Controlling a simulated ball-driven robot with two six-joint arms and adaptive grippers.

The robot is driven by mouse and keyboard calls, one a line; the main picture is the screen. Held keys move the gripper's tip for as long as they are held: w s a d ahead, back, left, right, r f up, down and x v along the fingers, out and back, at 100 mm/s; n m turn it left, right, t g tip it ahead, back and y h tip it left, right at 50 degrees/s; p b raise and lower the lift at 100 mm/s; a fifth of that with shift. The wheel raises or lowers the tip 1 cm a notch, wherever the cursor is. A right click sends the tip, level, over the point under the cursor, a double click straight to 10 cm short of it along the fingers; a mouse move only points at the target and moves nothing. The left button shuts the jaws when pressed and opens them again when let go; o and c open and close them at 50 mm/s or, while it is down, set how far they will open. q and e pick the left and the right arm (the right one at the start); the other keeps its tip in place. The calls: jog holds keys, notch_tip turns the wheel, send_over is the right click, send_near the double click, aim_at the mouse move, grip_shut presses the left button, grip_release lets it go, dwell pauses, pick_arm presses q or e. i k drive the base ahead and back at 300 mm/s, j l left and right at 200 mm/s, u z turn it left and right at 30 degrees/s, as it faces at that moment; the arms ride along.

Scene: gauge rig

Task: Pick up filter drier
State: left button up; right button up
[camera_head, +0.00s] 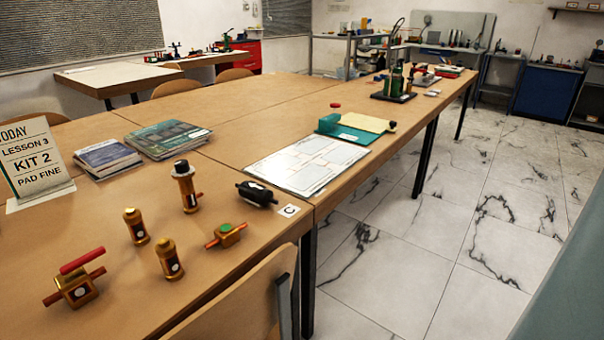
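A short black cylinder with a pale label and stubs at its ends, which looks like the filter drier (256,194), lies on its side on the near wooden table. It is near the table's right edge, just left of a small white card marked C (289,211). Nothing touches it from above and its visible side is clear. Neither of my grippers shows in the head view.
A chair back (240,305) stands in front.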

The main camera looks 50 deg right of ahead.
aim_at(255, 194)
jog(key=z, duration=1.35)
